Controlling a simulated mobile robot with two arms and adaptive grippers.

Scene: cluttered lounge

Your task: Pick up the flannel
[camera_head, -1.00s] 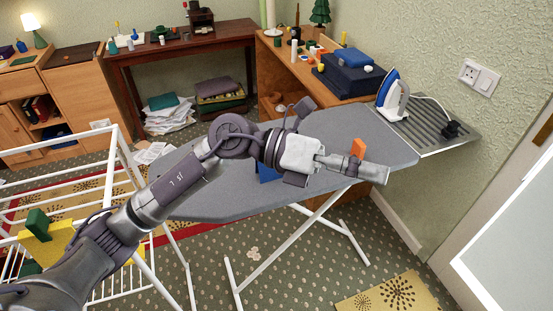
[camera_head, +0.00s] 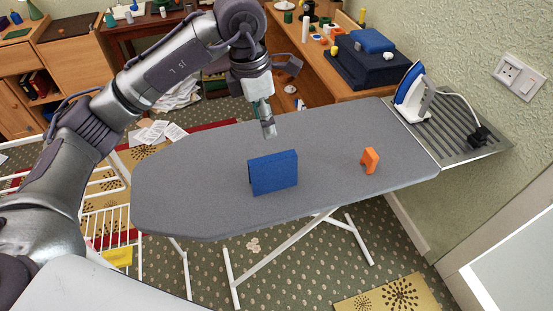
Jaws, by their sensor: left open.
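A blue folded piece (camera_head: 273,173), possibly the flannel, stands upright near the middle of the grey ironing board (camera_head: 190,190). A smaller orange folded piece (camera_head: 370,160) stands to its right on the board. I cannot tell for sure which is the flannel. My left gripper (camera_head: 269,130) points down over the board's far edge, just beyond the blue piece. It is open and holds nothing; a gap shows between it and the blue piece. My right gripper is out of view.
A blue and white iron (camera_head: 411,92) rests on the rack at the board's right end. A wooden desk (camera_head: 300,80) with several items stands behind. A white drying rack (camera_head: 108,222) is at the left. The board's left part is clear.

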